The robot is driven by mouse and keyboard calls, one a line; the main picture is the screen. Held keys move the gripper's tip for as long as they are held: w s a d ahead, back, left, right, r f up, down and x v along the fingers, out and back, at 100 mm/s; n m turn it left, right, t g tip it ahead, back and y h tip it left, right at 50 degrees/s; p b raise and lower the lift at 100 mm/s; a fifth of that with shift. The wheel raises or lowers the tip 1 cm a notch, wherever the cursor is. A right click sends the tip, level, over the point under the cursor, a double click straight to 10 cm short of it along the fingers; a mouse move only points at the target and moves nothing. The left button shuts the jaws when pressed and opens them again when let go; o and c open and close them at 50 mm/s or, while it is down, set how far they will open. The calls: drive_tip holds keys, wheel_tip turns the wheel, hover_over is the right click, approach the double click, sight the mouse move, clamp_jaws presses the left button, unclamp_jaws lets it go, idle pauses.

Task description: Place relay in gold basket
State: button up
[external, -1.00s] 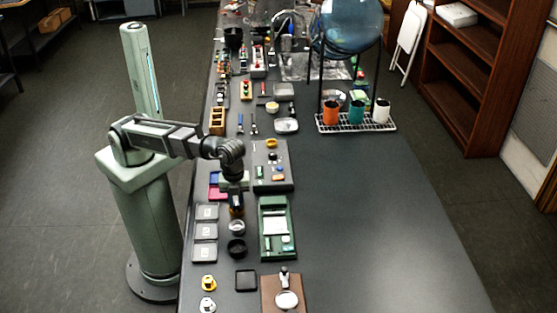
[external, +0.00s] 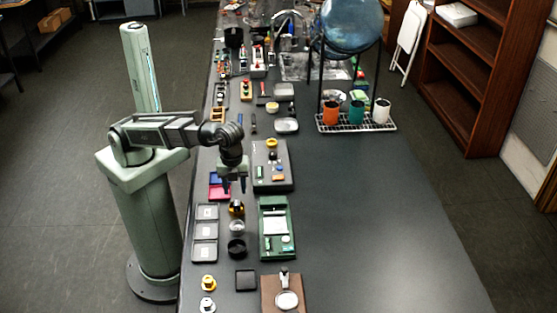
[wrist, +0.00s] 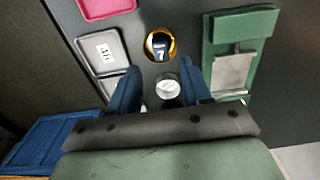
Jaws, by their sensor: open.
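The gold basket (external: 237,208) stands on the bench below my gripper, at the far end of a short row of round baskets. In the wrist view the gold basket (wrist: 149,45) is a gold-rimmed ring. A dark relay (wrist: 160,50) with a white "7" mark sits inside that rim. Its lower part is hidden. My gripper (external: 234,186) is open and empty, raised above the basket and apart from it.
A clear or silver basket (external: 237,228) and a black basket (external: 237,249) stand nearer the camera in the same row. A green tray (external: 264,243) lies to the right and grey labelled trays (external: 206,231) to the left. The bench's right side is clear.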

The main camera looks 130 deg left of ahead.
drive_tip(key=shift+r, duration=0.85)
